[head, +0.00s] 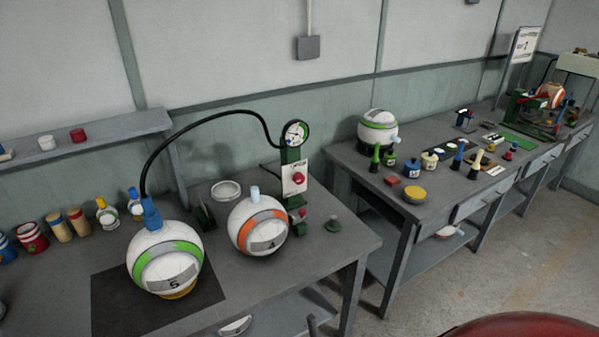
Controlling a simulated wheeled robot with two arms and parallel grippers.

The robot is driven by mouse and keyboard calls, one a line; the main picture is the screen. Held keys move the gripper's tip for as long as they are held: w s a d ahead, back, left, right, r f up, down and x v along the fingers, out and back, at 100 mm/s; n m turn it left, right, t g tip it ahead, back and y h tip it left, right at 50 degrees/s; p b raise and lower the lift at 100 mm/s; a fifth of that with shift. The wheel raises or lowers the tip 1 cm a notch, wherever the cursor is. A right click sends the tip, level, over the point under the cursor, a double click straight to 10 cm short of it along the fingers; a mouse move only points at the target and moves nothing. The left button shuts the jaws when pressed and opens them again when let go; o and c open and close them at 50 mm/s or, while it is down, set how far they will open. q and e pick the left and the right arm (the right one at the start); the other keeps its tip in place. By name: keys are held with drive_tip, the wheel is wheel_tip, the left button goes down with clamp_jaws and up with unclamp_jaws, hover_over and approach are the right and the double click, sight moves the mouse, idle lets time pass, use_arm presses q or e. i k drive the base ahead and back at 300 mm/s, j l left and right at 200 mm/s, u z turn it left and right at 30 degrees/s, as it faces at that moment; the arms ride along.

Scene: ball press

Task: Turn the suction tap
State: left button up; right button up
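A green suction stand (290,157) with a round gauge (295,133) stands at the back right of the near table. A red knob (299,179) sits on the white plate (291,171) of the stand. A small red fitting (299,214) is low at its base; I cannot tell which of the two is the tap. A black hose (213,115) arches from the stand to a blue fitting (152,214) on top of a white and green ball marked 5 (152,247). Neither of my grippers is in view.
A white and orange ball marked 4 (265,211) stands just left of the stand, close to it. Cans and bottles (60,228) line the left. A second table (440,212) holds tools.

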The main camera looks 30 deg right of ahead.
sight(298, 178)
drive_tip(key=i+l+u, duration=0.1)
drive_tip(key=l, duration=0.25)
drive_tip(key=i+l+u, duration=0.15)
drive_tip(key=l, duration=0.2)
drive_tip(key=i+l+u, duration=0.1)
drive_tip(key=l, duration=0.25)
drive_tip(key=i+l+u, duration=0.1)
drive_tip(key=l, duration=0.3)
